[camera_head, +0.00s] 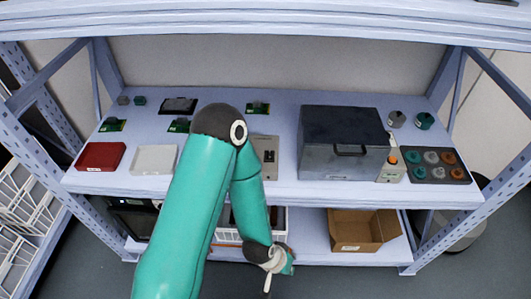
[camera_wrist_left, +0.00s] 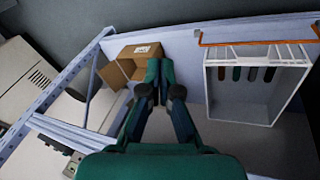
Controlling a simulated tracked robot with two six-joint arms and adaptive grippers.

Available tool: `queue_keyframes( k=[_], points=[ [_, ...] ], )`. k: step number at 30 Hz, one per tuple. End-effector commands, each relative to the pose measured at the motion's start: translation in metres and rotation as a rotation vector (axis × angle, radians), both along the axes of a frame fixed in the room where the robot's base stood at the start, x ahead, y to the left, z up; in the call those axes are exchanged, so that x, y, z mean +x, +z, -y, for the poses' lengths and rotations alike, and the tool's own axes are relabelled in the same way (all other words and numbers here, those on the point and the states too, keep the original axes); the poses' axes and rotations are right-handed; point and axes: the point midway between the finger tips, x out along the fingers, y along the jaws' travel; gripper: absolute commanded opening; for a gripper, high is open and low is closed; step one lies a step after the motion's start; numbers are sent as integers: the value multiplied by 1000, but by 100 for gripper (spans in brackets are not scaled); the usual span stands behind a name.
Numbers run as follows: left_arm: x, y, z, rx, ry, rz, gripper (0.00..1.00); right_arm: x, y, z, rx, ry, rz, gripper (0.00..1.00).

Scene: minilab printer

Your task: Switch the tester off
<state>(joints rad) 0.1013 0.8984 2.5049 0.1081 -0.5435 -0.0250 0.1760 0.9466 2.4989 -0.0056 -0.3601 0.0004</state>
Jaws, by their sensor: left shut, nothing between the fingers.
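A flat grey panel with a dark slot and small controls (camera_head: 270,154) lies on the upper shelf, partly hidden behind my left arm. It looks like the tester, but I cannot read the position of its switch. My left gripper (camera_head: 271,284) hangs in front of the shelf, below the panel and apart from it. The gripper is small and partly hidden by its wrist in the head view. In the left wrist view its green fingers (camera_wrist_left: 159,66) are together with nothing between them, pointing toward the lower shelf. My right gripper is not in view.
A dark grey box-like machine with a handle (camera_head: 345,151) stands right of the panel, beside a control box with an orange knob (camera_head: 393,158). Red (camera_head: 100,156) and white trays (camera_head: 154,159) lie left. A cardboard box (camera_head: 362,230) and white crate (camera_head: 228,235) stand below.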

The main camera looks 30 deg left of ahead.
Motion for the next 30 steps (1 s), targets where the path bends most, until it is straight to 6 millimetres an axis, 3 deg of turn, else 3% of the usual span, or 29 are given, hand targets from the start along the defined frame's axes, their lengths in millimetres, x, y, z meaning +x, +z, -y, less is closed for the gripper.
queue_keyframes(
  k=[3, 7, 12, 15, 19, 30],
  points=[
    [63, 36, -34, 122, 113, 263, 0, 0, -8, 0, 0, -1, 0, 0],
    [115, 100, -84, 306, 252, 557, 0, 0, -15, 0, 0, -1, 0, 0],
    [136, 183, -139, 537, 412, 824, 0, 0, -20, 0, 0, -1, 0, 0],
    [135, 212, -156, 623, 467, 902, 0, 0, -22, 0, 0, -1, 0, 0],
    [133, 226, -164, 666, 493, 936, 0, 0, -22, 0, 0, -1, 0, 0],
    [136, 226, -166, 666, 493, 934, 0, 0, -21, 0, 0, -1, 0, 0]
  ],
)
